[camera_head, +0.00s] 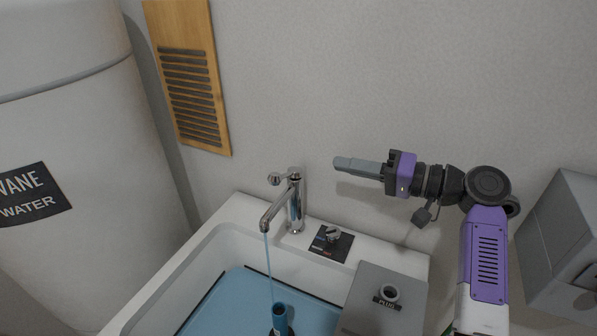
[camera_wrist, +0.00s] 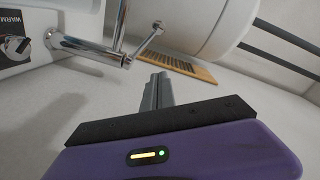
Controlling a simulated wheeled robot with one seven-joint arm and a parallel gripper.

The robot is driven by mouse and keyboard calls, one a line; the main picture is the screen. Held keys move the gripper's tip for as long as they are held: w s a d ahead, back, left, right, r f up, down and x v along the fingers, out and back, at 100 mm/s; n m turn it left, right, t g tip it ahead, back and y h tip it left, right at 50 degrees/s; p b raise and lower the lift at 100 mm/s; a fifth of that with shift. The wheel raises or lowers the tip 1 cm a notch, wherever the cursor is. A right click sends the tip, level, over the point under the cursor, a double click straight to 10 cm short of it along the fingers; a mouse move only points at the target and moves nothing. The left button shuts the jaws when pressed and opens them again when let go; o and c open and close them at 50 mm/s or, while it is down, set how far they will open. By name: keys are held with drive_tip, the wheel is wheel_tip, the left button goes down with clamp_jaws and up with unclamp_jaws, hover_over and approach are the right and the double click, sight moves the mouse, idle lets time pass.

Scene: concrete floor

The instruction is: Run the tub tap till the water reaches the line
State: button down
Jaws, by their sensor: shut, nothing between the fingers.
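The chrome tap (camera_head: 293,205) stands at the tub's back corner, and a thin blue stream (camera_head: 268,262) falls from its spout. The white tub (camera_head: 238,243) holds blue water (camera_head: 235,302). A dark line (camera_head: 205,296) runs along the inner wall at the water's edge; I cannot tell whether the water touches it. My gripper (camera_head: 340,163) is shut and empty, to the right of the tap and apart from it. In the wrist view, the shut fingers (camera_wrist: 157,92) point past the tap (camera_wrist: 90,48), which is at upper left.
A small dark panel with a knob (camera_head: 332,238) sits on the rim right of the tap. A grey board marked PLUG (camera_head: 372,318) covers the tub's right side. A blue tube (camera_head: 281,318) stands in the water. A large white tank (camera_head: 85,130) fills the left; a grey box (camera_head: 568,235) is right.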

drive_tip(key=w+a+f+n+p, duration=0.1)
drive_tip(key=a+f+n+p, duration=0.2)
drive_tip(key=a+n, duration=0.4)
drive_tip(key=shift+a+y+p, duration=0.3)
drive_tip(key=shift+a+p, duration=0.4)
drive_tip(key=shift+a, duration=1.15)
drive_tip(key=shift+f, duration=0.1)
